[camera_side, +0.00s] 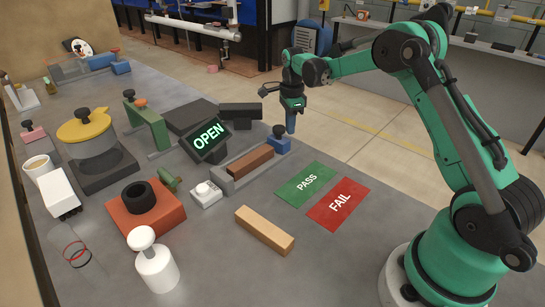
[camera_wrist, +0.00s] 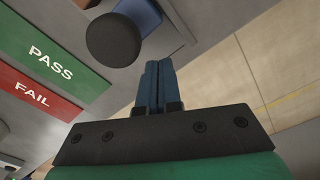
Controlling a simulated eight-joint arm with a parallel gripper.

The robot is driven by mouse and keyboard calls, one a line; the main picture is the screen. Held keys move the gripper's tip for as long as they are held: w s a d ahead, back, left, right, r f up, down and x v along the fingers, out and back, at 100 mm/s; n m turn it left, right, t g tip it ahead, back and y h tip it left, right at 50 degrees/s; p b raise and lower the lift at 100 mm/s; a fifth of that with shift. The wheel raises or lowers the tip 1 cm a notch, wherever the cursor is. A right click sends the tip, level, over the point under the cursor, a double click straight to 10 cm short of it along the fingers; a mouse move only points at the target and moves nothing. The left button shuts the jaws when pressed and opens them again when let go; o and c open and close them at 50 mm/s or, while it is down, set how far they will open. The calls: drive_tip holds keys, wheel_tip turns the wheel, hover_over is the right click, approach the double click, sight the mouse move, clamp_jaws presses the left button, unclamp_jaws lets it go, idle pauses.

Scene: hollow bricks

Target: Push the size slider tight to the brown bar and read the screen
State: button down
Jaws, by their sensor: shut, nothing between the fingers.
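The brown bar (camera_side: 250,162) lies in a grey gauge rail (camera_side: 222,182). The size slider is a blue block (camera_side: 283,147) with a dark round knob (camera_side: 278,130), at the bar's far right end; I cannot tell whether they touch. In the wrist view the knob (camera_wrist: 113,40) hides part of the blue slider (camera_wrist: 140,14). The tilted screen (camera_side: 207,141) reads OPEN in green. My gripper (camera_side: 291,130) is shut and empty, just right of the slider; its blue fingers (camera_wrist: 155,88) are pressed together in the wrist view, apart from the knob.
Green PASS (camera_side: 305,184) and red FAIL (camera_side: 339,204) plates lie in front of the gauge. A tan block (camera_side: 264,231) lies nearer the front. A small white button box (camera_side: 205,195) stands at the rail's near end. Several other fixtures crowd the left. The table's far edge is close behind my gripper.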

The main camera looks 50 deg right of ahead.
sight(280, 126)
drive_tip(key=shift+a, duration=2.1)
idle(0.7)
drive_tip(key=shift+d, duration=0.15)
drive_tip(key=shift+d, duration=0.9)
wheel_tip(280, 126, up, 6)
idle(0.4)
